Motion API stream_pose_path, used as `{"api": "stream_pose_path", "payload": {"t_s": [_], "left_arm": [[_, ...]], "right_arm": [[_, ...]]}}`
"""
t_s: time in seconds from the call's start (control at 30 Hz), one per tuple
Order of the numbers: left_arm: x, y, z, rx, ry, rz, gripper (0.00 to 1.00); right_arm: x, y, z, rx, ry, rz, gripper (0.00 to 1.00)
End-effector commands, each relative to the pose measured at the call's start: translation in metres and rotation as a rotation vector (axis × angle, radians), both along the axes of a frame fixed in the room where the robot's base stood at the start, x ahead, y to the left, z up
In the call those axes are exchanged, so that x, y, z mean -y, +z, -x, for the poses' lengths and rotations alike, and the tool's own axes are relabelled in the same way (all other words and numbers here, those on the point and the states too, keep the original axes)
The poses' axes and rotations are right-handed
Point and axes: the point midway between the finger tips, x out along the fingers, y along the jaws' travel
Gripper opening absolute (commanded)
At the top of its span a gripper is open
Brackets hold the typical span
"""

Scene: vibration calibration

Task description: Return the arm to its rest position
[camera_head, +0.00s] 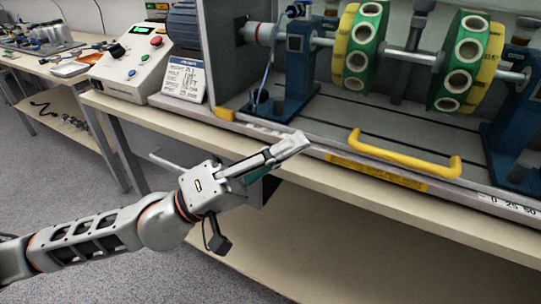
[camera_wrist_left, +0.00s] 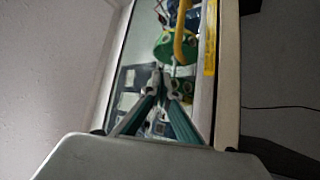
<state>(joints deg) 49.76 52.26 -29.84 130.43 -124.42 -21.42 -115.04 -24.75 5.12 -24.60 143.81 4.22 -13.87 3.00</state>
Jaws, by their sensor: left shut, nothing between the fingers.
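My left arm comes in from the lower left in the head view. My left gripper (camera_head: 301,141) points up and to the right, in front of the bench's front edge. Its fingers are together and nothing is between them. In the left wrist view the fingertips (camera_wrist_left: 161,72) come together near the middle, with the machine behind them. My right gripper is in neither view.
A bench (camera_head: 300,200) carries a rotor machine with green and yellow discs (camera_head: 366,45) and a yellow handle (camera_head: 405,158). A control box (camera_head: 135,62) with buttons and a label card (camera_head: 185,80) stand to its left. A side table (camera_head: 60,70) holds small items. Grey floor is open at lower left.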

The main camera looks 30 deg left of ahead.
Motion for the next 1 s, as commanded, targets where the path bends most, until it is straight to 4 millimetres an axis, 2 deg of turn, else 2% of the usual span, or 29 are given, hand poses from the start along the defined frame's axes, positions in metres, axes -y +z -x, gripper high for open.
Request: {"api": "stream_pose_path", "payload": {"t_s": [0.1,0.3,0.57,0.67,0.77,0.87,1.0], "left_arm": [[-0.012,-0.01,0.011,-0.002,0.0,-0.003,0.0],[-0.024,-0.017,0.022,0.0,-0.001,-0.001,0.0],[-0.027,-0.017,0.024,-0.006,-0.004,0.011,0.0],[-0.032,-0.01,0.02,-0.084,-0.018,0.093,0.0],[-0.045,0.002,0.012,-0.265,-0.059,0.296,0.0],[-0.063,0.008,0.004,-0.52,-0.129,0.609,0.0],[-0.086,-0.007,0.001,-0.869,-0.249,1.115,0.0]], "right_arm": [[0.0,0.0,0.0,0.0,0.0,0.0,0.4],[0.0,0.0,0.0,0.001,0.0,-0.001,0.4],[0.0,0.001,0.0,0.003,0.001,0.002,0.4],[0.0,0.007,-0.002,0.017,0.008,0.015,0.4],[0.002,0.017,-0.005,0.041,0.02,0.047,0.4],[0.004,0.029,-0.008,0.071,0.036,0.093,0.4],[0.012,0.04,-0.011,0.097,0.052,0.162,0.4]]}}
